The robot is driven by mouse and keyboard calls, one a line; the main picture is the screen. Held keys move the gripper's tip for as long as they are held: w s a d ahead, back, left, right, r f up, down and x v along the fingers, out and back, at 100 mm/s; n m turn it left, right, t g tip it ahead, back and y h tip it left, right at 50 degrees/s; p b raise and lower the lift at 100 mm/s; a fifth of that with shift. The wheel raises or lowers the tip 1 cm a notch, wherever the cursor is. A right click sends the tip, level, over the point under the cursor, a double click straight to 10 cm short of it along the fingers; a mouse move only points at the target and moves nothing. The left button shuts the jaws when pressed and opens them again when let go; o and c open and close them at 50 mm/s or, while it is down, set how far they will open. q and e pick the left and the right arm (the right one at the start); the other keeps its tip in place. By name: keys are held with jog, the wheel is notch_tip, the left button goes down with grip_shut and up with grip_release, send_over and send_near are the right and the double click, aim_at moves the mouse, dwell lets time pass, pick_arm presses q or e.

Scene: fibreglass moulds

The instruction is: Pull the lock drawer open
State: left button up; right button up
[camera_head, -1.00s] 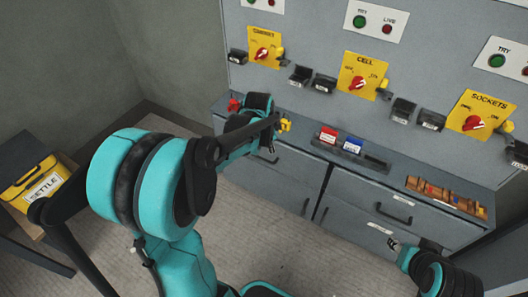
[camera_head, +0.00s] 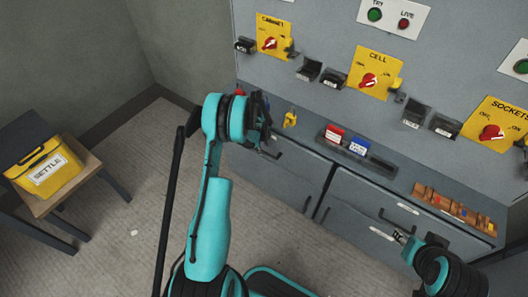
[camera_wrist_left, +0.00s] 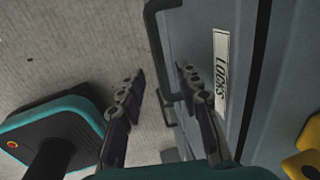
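The lock drawer (camera_head: 290,175) is the left drawer under the bench, and its front looks flush with the cabinet. In the left wrist view its front carries a white LOCKS label (camera_wrist_left: 221,75) and a dark bar handle (camera_wrist_left: 157,45). My left gripper (camera_head: 263,148) is at this handle, partly hidden by its own wrist in the head view. In the left wrist view my left gripper (camera_wrist_left: 162,82) has its fingers apart, with the handle's near end between them in the picture; contact is unclear. My right gripper (camera_head: 400,237) is by the right-hand drawers, too small to read.
A yellow padlock (camera_head: 290,118) stands on the bench above the drawer. Red and blue items (camera_head: 334,134) sit in a bench tray, with a wooden rack (camera_head: 455,208) farther right. A yellow case labelled SETTLE (camera_head: 45,168) rests on a side table. The floor before the drawer is open.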

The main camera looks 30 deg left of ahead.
aim_at(264, 152)
pick_arm(q)
jog(key=shift+w+f+b, duration=0.2)
jog(key=shift+f+b, duration=0.05)
jog(key=shift+f, duration=0.65)
jog(key=shift+w+f+b, duration=0.15)
jog(key=shift+f+b, duration=0.1)
jog(key=shift+f, duration=0.65)
jog(key=shift+c, duration=0.2)
grip_shut()
jog(key=shift+s, duration=0.15)
